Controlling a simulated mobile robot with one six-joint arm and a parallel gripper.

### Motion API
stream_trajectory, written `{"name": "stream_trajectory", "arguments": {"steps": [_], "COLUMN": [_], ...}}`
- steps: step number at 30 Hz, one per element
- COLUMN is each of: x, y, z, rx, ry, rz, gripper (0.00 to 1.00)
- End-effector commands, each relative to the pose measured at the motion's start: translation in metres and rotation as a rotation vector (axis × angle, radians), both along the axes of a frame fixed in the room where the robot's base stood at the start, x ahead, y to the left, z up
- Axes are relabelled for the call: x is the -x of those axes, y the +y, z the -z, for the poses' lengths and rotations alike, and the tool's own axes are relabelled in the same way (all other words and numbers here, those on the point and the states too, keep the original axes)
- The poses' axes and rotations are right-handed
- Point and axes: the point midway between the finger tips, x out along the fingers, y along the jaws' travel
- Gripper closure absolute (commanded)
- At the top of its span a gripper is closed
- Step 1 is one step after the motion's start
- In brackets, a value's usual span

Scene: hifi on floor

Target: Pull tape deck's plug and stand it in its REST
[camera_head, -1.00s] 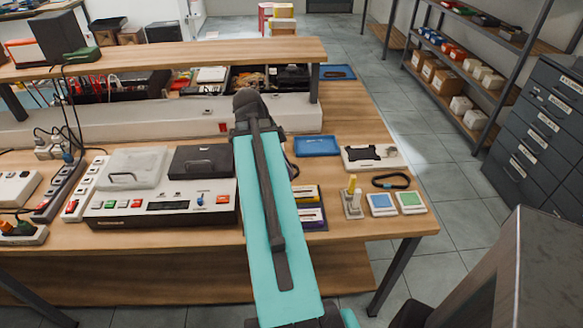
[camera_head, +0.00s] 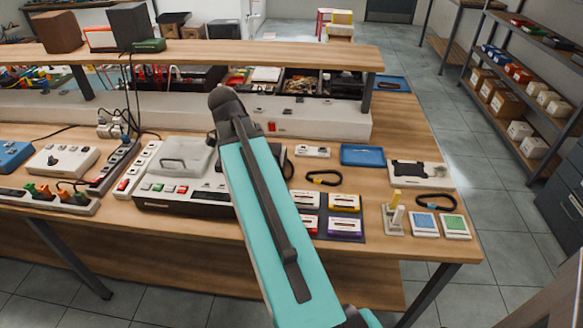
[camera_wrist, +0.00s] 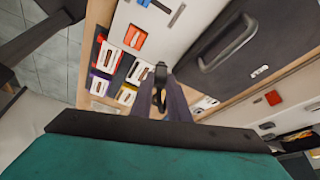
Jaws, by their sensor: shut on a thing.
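The tape deck (camera_head: 185,199), a pale box with a dark front and coloured buttons, sits on the bench left of my arm. In the wrist view its pale top (camera_wrist: 150,25) and dark handled lid (camera_wrist: 235,42) lie beyond my fingers. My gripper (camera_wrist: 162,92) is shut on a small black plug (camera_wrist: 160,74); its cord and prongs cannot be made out. In the head view my arm hides the gripper. A small grey stand (camera_head: 394,220) with yellow and white upright pieces is on the right of the bench. I cannot tell which thing is the REST.
Power strips (camera_head: 115,168) with cords lie left of the deck. Cassettes (camera_head: 343,202) lie on a dark mat right of my arm. A blue tray (camera_head: 362,154) and black cord loops (camera_head: 436,201) are near the right end. A raised shelf (camera_head: 300,55) spans the back.

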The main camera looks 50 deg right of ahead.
Motion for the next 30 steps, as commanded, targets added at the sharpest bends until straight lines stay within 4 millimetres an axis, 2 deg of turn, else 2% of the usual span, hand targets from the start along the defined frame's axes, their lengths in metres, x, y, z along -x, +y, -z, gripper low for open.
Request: {"name": "stream_trajectory", "arguments": {"steps": [3,17,23,30], "x": [-0.024,-0.099,-0.130,-0.163], "y": [0.025,0.127,0.181,0.250], "z": [-0.004,-0.023,-0.032,-0.047], "rx": [0.000,0.000,0.001,0.002], "ry": [0.000,-0.001,-0.001,-0.001], "rz": [-0.086,-0.509,-0.764,-1.138], "gripper": [1.00,1.00,1.00,1.00]}}
